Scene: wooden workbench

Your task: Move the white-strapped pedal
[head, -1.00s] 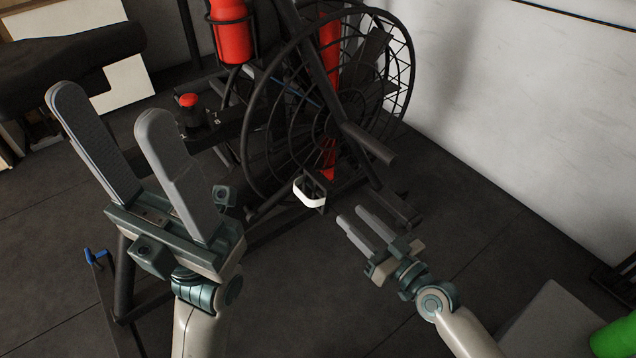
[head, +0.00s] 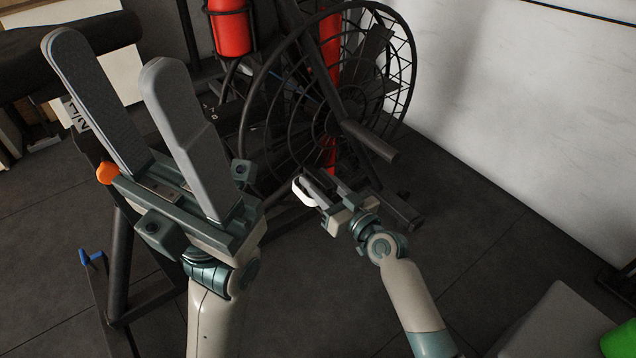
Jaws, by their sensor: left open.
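The white-strapped pedal (head: 303,192) hangs low on the front of the exercise bike, near the middle of the head view. Its white strap shows, but part of the pedal is hidden behind my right gripper. My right gripper (head: 318,174) is at the pedal, with its fingers pointing up and left. A gap shows between those fingers, and the nearer finger overlaps the pedal's right side. I cannot tell whether they touch. My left gripper (head: 112,55) is large in the left foreground, open and empty, fingers pointing up, well away from the pedal.
The bike's caged fan wheel (head: 290,110) stands behind the pedal, with a dark crank bar (head: 370,141) above and right of my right gripper. A red bottle (head: 231,30) is at the top. Dark floor (head: 480,240) is open to the right.

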